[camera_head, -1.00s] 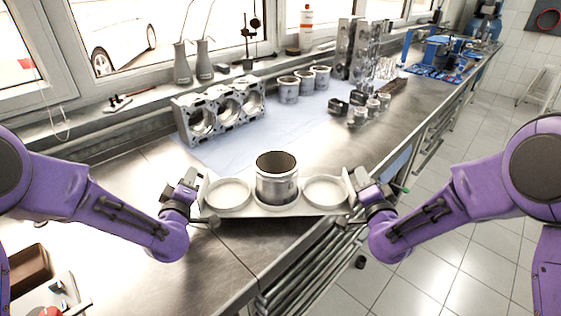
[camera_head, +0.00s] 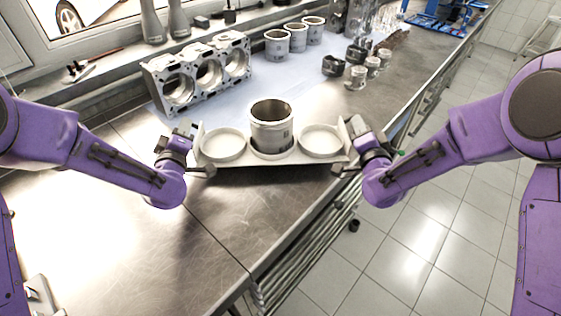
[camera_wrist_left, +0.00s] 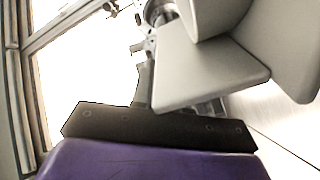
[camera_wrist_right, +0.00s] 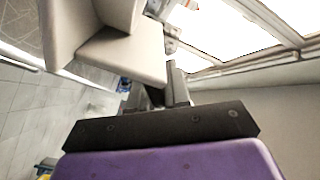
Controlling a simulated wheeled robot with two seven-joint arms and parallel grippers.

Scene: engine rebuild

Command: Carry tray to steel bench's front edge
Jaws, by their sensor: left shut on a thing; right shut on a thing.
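The pale tray (camera_head: 236,163) is held level between my two grippers in the head view, above the steel bench (camera_head: 150,215) by its front edge. It has two round recesses, left and right, and a metal cylinder liner (camera_head: 272,128) stands upright in the middle. My left gripper (camera_head: 194,145) is shut on the tray's left end. My right gripper (camera_head: 350,145) is shut on its right end. The tray's end plates also show close up in the left wrist view (camera_wrist_left: 205,70) and the right wrist view (camera_wrist_right: 125,55). The fingertips are partly hidden by the tray.
An engine block (camera_head: 200,75) stands behind on a pale sheet (camera_head: 290,85). Several liners (camera_head: 277,45) and small pistons (camera_head: 355,76) stand further back. The bench at the left front is mostly clear. Tiled floor (camera_head: 430,230) lies to the right.

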